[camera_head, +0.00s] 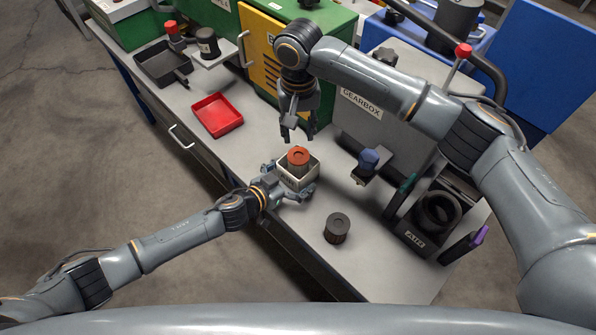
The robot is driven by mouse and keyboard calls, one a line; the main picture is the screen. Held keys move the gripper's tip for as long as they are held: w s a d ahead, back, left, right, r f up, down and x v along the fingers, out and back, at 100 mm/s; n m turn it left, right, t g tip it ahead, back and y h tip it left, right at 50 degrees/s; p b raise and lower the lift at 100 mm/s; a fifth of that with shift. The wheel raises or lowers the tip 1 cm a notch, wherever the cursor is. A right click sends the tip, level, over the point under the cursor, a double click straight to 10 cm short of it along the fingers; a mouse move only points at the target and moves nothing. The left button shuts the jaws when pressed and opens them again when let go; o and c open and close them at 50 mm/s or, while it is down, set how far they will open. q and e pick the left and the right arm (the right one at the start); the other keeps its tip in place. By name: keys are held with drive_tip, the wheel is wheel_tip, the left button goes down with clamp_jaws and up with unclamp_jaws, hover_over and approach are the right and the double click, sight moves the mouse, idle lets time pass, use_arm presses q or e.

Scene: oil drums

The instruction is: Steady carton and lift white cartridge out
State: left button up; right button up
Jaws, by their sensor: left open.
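The small white carton (303,180) stands on the grey bench top. A cartridge (298,157) with an orange-red top and a pale, partly hidden body stands upright in it and sticks out above the rim. My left gripper (288,187) is low at the carton's near left side, open, with fingers beside the carton's walls; I cannot tell whether they touch it. My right gripper (298,138) points down just behind and above the cartridge. Its fingers are apart with nothing between them.
A dark cylinder (337,229) stands in front of the carton. A blue-topped part (369,161) and a black bin (428,219) are at the right. A red tray (217,115) lies at the left. The grey gearbox case (375,105) stands behind.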

use_arm(q)
drive_tip(key=shift+x, duration=0.85)
